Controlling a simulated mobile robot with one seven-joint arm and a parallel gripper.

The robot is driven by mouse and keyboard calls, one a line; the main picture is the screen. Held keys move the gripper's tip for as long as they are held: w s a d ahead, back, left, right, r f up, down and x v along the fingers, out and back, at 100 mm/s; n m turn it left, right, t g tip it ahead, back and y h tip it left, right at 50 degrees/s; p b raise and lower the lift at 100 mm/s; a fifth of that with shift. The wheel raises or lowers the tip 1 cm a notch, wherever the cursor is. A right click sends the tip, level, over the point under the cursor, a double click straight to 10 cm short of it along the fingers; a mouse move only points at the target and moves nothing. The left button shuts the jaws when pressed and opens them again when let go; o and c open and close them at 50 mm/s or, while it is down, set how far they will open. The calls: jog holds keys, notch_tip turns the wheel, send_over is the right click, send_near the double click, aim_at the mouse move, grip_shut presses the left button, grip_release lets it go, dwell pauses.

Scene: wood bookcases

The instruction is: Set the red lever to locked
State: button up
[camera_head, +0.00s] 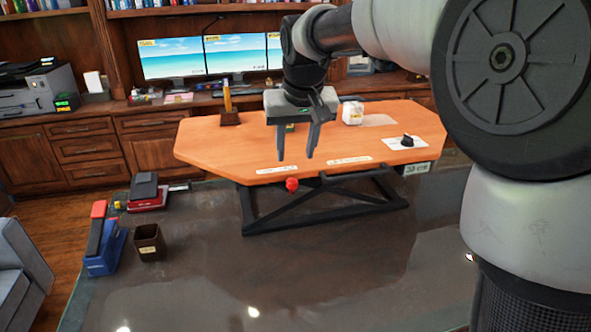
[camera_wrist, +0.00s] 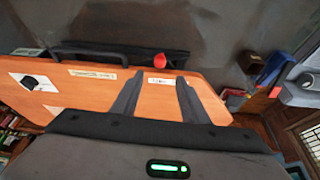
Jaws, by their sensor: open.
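The red knob (camera_head: 292,184), the likely red lever, sits just under the front edge of the orange tabletop (camera_head: 230,150). In the wrist view the red knob (camera_wrist: 187,61) shows beyond the table edge, near a small white label (camera_wrist: 158,81). Its shaft and its setting cannot be made out. My gripper (camera_head: 296,157) is open and empty, fingers pointing down over the front part of the tabletop. In the wrist view its fingertips (camera_wrist: 158,76) are apart, with bare wood and the label between them. The knob appears beyond the fingertips, not between them.
A black knob on a white plate (camera_head: 407,141), a white container (camera_head: 352,113) and a pencil holder (camera_head: 230,118) stand on the tabletop. A black bar (camera_head: 348,175) runs along its front edge. A blue device (camera_head: 104,250) and a dark cup (camera_head: 150,243) stand lower left.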

aim_at(292, 180)
jog(key=b+x, duration=0.1)
jog(key=x, duration=1)
jog(key=shift+w, duration=0.15)
grip_shut()
